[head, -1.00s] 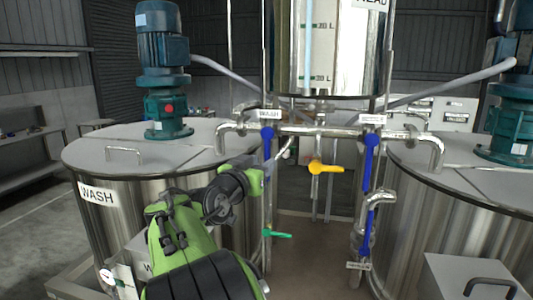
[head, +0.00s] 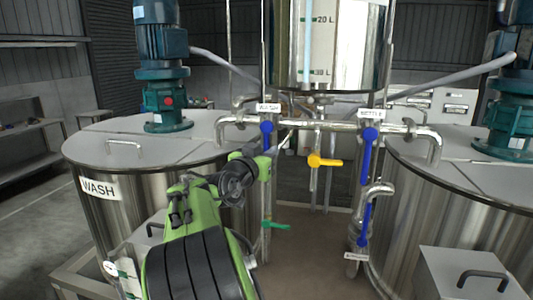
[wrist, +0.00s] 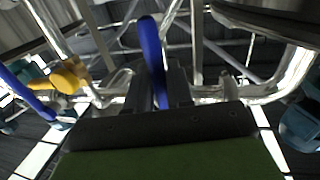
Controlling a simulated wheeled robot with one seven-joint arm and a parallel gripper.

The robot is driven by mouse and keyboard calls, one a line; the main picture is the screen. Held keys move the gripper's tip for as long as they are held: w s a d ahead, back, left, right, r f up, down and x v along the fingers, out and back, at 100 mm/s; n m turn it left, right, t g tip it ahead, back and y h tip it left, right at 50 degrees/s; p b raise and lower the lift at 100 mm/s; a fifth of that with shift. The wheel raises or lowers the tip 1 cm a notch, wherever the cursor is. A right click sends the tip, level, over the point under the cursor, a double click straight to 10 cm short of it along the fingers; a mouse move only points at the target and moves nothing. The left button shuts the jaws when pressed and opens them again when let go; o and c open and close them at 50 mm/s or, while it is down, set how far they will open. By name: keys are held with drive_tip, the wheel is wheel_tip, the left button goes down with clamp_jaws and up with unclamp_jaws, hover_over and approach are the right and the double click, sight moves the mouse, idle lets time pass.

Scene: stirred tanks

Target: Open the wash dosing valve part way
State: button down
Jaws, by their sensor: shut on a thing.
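The wash dosing valve has a blue lever handle (head: 267,136) that hangs about straight down below a small white label (head: 268,107), beside the wash tank (head: 150,210). My gripper (head: 264,162) is at the lower part of this handle, reaching it from below and the left. In the wrist view the blue handle (wrist: 152,55) stands between the two dark fingers, and my gripper (wrist: 160,88) is shut on it. The fingers hide the gripped part. In the head view the fingertips are small and partly merge with the pipe behind.
A yellow lever (head: 325,161) sits to the right, with another blue lever (head: 370,150) beyond it and a lower blue one (head: 366,222). A green lever (head: 276,226) is below my gripper. Steel pipes (head: 320,126) run close around. A clear dosing vessel (head: 330,50) stands above.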

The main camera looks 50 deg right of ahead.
drive_tip(key=shift+w+f, duration=0.1)
drive_tip(key=shift+w+a+r+m+y+b, duration=0.25)
drive_tip(key=shift+w+m+b, duration=0.35)
drive_tip(key=shift+m, duration=0.5)
drive_tip(key=shift+w+a+r+m+y+b, duration=0.2)
drive_tip(key=shift+w+m+b, duration=0.3)
drive_tip(key=shift+m+b, duration=0.45)
drive_tip(key=shift+w+a+r+m+y+b, duration=0.15)
drive_tip(key=shift+w+a+r+m+b, duration=0.25)
drive_tip(key=shift+m, duration=0.85)
drive_tip(key=shift+w+d+f, duration=0.1)
drive_tip(key=shift+w+f, duration=0.05)
drive_tip(key=shift+w, duration=0.05)
drive_tip(key=c, duration=1.2)
unclamp_jaws()
drive_tip(key=shift+o, duration=0.2)
